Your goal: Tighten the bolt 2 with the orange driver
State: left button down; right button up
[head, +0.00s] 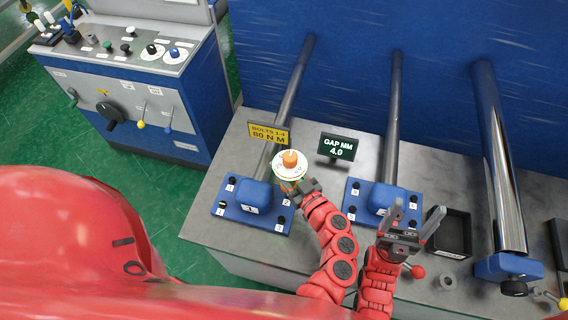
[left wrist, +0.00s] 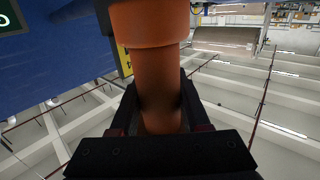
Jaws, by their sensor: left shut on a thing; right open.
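The orange driver (head: 290,158) has an orange handle top and a white dial disc around it. It stands over the right side of the left blue base plate (head: 258,222), by the label 2 (head: 286,202). Bolt 2 itself is hidden under the driver and gripper, so I cannot tell whether the tip touches it. My left gripper (head: 298,188) is shut on the driver; the left wrist view shows the orange handle (left wrist: 158,75) between the fingers. My right gripper (head: 405,222) is open and empty, in front of the second blue base plate (head: 362,190).
A yellow sign (head: 269,134) for bolts 1-4 and a gap display (head: 336,148) reading 4.0 stand behind the driver. Grey bars (head: 394,110) rise behind the plates. A black tray (head: 449,232) lies right of my right gripper. A control console (head: 140,90) stands at the left.

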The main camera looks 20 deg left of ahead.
aim_at(281, 153)
pick_arm(q)
jog(key=shift+f+b, duration=0.35)
jog(key=shift+f, duration=0.15)
dwell(0.8)
jog(key=shift+s+f, duration=0.15)
jog(key=shift+f, duration=0.15)
dwell(1.7)
notch_tip(281, 153, up, 6)
jog(key=p, duration=0.5)
jog(key=shift+r+p, duration=0.7)
jog(key=shift+r, duration=0.35)
jog(key=shift+f, duration=0.1)
